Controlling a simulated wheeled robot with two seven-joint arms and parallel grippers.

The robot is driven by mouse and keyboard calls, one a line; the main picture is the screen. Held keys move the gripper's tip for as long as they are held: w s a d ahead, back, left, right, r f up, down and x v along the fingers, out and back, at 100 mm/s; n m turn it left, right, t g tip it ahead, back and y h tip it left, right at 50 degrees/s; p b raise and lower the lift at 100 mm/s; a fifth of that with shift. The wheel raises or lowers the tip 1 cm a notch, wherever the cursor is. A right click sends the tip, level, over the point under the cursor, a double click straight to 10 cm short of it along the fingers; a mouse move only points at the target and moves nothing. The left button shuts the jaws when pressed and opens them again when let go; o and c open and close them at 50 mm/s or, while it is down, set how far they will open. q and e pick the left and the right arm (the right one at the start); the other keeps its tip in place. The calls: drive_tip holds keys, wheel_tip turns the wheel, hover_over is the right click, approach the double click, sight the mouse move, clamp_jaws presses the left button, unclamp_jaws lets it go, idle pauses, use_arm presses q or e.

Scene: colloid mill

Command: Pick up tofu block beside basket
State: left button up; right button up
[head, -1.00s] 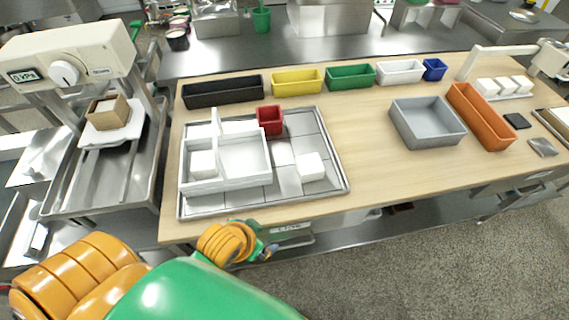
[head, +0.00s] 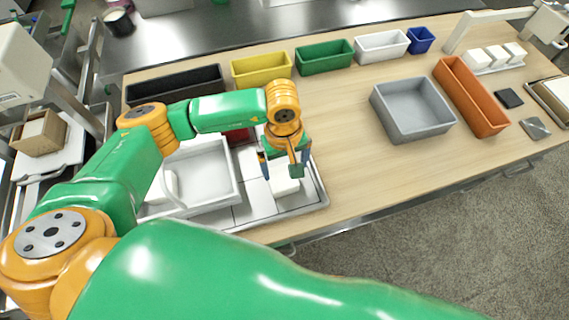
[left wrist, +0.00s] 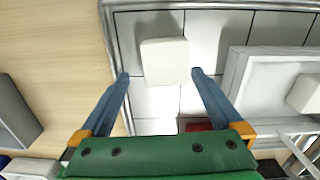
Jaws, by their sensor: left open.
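A white tofu block (head: 284,187) lies on the tiled metal tray (head: 311,199), beside the white basket (head: 226,175). In the left wrist view the block (left wrist: 165,60) sits between and just beyond my fingertips. My left gripper (head: 283,171) is open and above the block, its fingers pointing down; it also shows in the left wrist view (left wrist: 158,74), apart from the block. Another white block (left wrist: 304,95) is inside the basket, mostly hidden behind my arm in the head view. My right gripper is not in view.
A red bin (head: 238,135) stands behind the basket, partly hidden by my arm. Black (head: 175,87), yellow (head: 261,69) and green (head: 325,57) bins line the back. A grey bin (head: 412,110) and an orange bin (head: 470,96) stand right; wood between is clear.

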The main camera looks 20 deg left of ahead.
sight(282, 177)
use_arm(q)
drive_tip(key=f, duration=0.1)
drive_tip(key=f+p, duration=0.1)
drive_tip(key=s+f+p, duration=0.1)
drive_tip(key=shift+a, duration=0.3)
wheel_tip(282, 177, down, 3)
drive_tip(key=shift+w+f, duration=0.1)
drive_tip(key=shift+w, duration=0.05)
drive_tip(key=shift+w+f, duration=0.15)
drive_tip(key=shift+f, duration=0.05)
drive_tip(key=shift+r, duration=0.1)
drive_tip(key=c, duration=0.7)
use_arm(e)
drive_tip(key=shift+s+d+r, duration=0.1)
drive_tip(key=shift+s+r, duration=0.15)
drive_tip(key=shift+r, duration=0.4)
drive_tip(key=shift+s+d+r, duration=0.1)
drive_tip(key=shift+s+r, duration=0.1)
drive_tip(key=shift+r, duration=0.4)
